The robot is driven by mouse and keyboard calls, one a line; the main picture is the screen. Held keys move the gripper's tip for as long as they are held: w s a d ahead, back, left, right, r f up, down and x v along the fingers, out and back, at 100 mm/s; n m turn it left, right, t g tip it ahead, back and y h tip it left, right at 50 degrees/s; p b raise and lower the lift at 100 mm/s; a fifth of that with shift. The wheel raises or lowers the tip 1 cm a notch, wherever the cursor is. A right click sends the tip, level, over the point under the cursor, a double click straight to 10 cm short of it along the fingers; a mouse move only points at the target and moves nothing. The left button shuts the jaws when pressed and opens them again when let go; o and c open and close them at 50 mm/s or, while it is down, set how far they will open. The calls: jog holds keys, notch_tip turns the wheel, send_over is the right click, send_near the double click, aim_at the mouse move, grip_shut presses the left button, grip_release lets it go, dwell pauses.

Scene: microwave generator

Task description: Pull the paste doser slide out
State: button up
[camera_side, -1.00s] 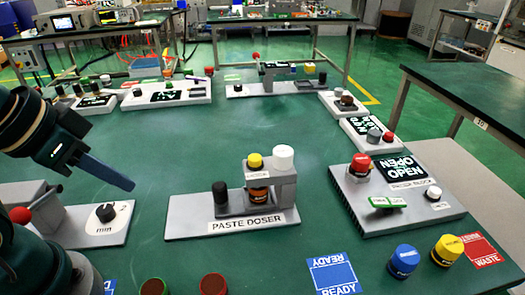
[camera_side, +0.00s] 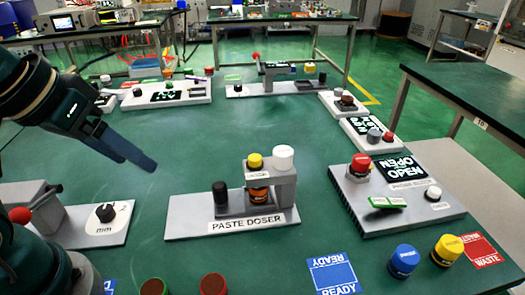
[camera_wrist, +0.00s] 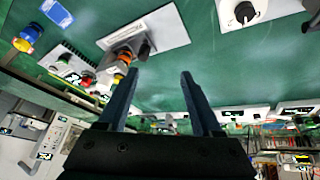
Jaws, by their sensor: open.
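The paste doser (camera_side: 232,223) is a grey base with a front label, near the middle of the green table in the side view. On it stand a black knob (camera_side: 220,192), a yellow-capped orange-brown container (camera_side: 256,180) and a grey bracket with a white cap (camera_side: 284,158). My gripper (camera_side: 150,165) is in the air left of and above the doser, apart from it. In the wrist view my gripper (camera_wrist: 157,78) has its two fingers spread with nothing between them. The doser (camera_wrist: 165,28) shows there upside down, beyond the fingertips.
A panel with a red knob (camera_side: 361,165) and OPEN display stands right of the doser. A dial box (camera_side: 106,213) stands left. Blue (camera_side: 404,258) and yellow (camera_side: 447,249) jars are at the front right.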

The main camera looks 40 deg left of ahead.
jog(key=w+n+g, duration=0.1)
jog(key=w+n, duration=0.1)
jog(key=w, duration=0.3)
jog(key=n+g, duration=0.2)
jog(key=g, duration=0.2)
send_over(219, 185)
jog(key=f, duration=0.7)
jog(key=shift+a, duration=0.3)
jog(key=f, duration=0.3)
jog(key=shift+w+d+f+g, duration=0.1)
jog(key=shift+d+f+g, duration=0.15)
jog(key=shift+g, duration=0.05)
jog(key=shift+f, duration=2.8)
jog(key=shift+c, duration=0.3)
grip_shut()
